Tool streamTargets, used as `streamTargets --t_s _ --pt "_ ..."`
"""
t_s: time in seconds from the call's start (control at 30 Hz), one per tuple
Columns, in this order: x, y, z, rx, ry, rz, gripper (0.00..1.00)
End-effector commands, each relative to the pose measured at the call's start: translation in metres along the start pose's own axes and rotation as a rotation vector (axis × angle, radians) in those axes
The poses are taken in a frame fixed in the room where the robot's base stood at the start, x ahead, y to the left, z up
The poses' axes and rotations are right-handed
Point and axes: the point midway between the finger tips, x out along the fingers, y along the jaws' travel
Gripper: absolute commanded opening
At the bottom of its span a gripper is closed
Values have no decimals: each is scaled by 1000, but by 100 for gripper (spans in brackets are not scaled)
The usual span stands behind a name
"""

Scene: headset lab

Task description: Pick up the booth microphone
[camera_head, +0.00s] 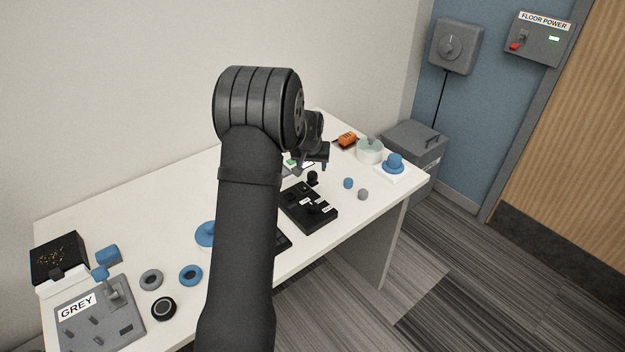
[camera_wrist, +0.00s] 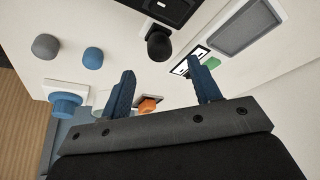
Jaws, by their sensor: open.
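A small black round-headed piece (camera_head: 313,178), which looks like the booth microphone, stands on the table at the back edge of a black panel. It also shows in the wrist view (camera_wrist: 159,44), at the top middle, beyond my fingertips. My gripper (camera_head: 312,166) is partly hidden by my arm in the head view and is above the table close to this piece. In the wrist view my gripper (camera_wrist: 162,68) has its two blue fingers wide apart, with nothing held between them.
A blue ball (camera_head: 348,183) and a grey ball (camera_head: 363,194) lie right of the black panel (camera_head: 311,209). An orange item (camera_head: 347,139), a pale round pot (camera_head: 369,151) and a blue knob on a white base (camera_head: 393,163) stand at the far right end.

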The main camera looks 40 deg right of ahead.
Motion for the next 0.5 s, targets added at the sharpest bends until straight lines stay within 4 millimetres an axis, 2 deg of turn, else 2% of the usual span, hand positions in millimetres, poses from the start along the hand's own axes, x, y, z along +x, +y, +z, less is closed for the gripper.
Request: streamTargets --t_s 0.27,0.5 --pt "20 0 0 0 0 0 57" --pt "53 0 1 0 0 0 57"
